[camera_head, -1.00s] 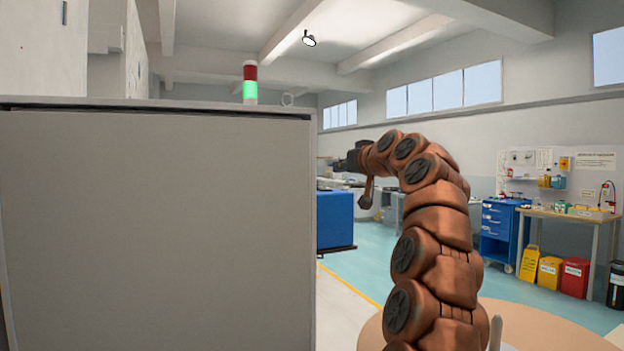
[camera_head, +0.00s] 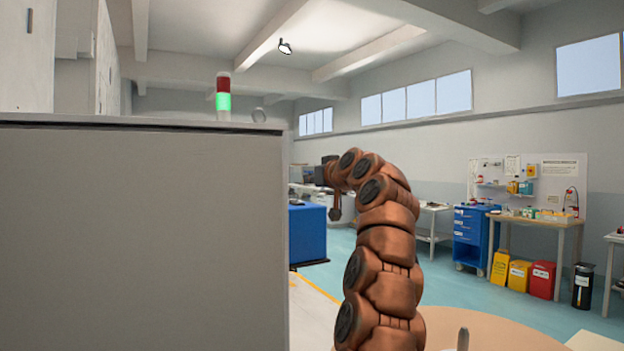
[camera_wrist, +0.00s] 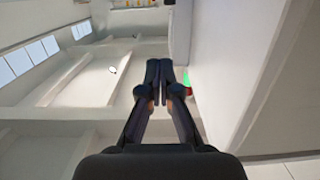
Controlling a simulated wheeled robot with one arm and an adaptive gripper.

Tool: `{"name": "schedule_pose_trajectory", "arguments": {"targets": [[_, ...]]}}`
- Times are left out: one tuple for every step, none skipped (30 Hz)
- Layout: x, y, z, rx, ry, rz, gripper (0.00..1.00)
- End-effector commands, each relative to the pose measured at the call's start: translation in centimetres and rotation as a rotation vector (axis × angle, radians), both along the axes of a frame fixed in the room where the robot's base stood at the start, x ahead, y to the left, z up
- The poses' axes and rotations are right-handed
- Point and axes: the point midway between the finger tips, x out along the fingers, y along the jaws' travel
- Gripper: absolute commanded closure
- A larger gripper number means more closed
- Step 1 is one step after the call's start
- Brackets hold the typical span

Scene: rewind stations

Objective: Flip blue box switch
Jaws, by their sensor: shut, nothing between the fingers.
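A large blue box-shaped unit (camera_head: 308,235) stands on the floor beyond the grey cabinet's right edge. The cabinet hides part of it, and I see no switch on it. My gripper (camera_head: 322,174) is raised at the end of my curled brown arm, small and dark in the head view, above and apart from the blue unit. In the wrist view my gripper's fingers (camera_wrist: 159,70) are together with nothing between them. No switch shows in the wrist view.
A big grey cabinet (camera_head: 140,235) fills the left side close by. A red and green signal light (camera_head: 223,95) rises behind it. A blue drawer cart (camera_head: 472,236) and a workbench (camera_head: 535,220) stand at the right wall. Open floor lies between.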

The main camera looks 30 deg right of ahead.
Motion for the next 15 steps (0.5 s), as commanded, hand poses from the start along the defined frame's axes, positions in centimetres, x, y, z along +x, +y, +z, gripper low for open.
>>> {"name": "schedule_pose_trajectory", "arguments": {"targets": [[0.7, -0.1, 0.1, 0.0, 0.004, -0.001, 1.0], [1.1, -0.2, 0.0, 0.0, 0.005, -0.001, 1.0], [1.6, -0.2, -0.1, 0.001, 0.006, 0.0, 1.0], [2.0, -0.2, -0.2, 0.001, 0.007, 0.0, 1.0], [2.3, -0.3, -0.2, 0.001, 0.007, 0.0, 1.0], [2.7, -0.3, -0.2, 0.001, 0.007, 0.0, 1.0], [3.1, -0.3, -0.2, 0.001, 0.006, 0.0, 1.0], [3.4, -0.3, -0.2, 0.0, 0.005, 0.0, 1.0], [3.9, -0.4, -0.3, 0.0, 0.005, 0.0, 1.0], [4.3, -0.4, -0.4, 0.0, 0.006, -0.001, 1.0], [4.6, -0.5, -0.5, 0.001, 0.006, -0.001, 1.0], [5.0, -0.6, -0.6, 0.002, 0.006, -0.002, 1.0], [5.4, -0.6, -0.6, 0.002, 0.005, -0.002, 1.0], [5.6, -0.7, -0.6, 0.002, 0.005, -0.002, 1.0], [6.0, -0.7, -0.5, 0.001, 0.004, -0.002, 1.0]]}}
